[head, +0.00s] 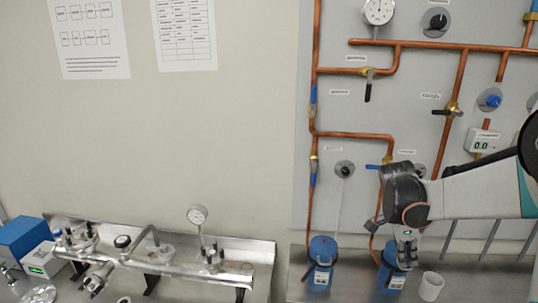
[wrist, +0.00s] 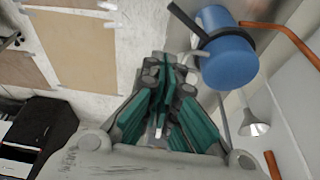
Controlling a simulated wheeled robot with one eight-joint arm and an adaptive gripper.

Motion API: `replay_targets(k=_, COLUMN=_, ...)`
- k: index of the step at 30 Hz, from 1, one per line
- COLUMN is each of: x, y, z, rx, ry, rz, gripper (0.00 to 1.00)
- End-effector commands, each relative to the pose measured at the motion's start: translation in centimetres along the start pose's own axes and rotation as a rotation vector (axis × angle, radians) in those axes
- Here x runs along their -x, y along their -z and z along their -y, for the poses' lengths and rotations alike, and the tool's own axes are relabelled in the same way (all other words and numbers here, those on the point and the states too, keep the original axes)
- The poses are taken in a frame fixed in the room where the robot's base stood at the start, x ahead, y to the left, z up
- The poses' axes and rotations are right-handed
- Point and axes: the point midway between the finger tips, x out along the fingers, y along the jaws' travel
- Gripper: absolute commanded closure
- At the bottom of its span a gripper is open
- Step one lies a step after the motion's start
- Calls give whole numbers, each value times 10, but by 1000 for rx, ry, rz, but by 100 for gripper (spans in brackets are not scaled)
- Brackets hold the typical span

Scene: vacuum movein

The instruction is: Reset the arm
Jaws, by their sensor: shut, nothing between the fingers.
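My gripper (wrist: 164,66) shows in the wrist view with its green-padded fingers drawn together at the tips and nothing between them. A blue cylinder (wrist: 226,60) with a black strap lies beyond and to the right of the fingertips, apart from them in the picture. In the head view my arm reaches in from the right edge. Its dark end part is in front of the pipe panel, above the right blue canister (head: 390,279). My arm hides part of the panel and the canister's top.
Copper pipes (head: 350,134) with valves and gauges run over the grey panel. A left blue canister (head: 321,262) and a white cup (head: 431,286) stand on the metal bench below.

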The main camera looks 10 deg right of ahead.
Motion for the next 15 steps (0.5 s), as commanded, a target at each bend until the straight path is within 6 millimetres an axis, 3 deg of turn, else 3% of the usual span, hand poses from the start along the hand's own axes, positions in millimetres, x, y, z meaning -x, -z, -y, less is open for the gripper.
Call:
replay_targets(k=9, x=64, y=-52, z=-40, rx=534, ry=252, rz=-4, gripper=100)
replay_targets(k=15, x=90, y=-80, z=-79, rx=864, ry=407, rz=-28, gripper=100)
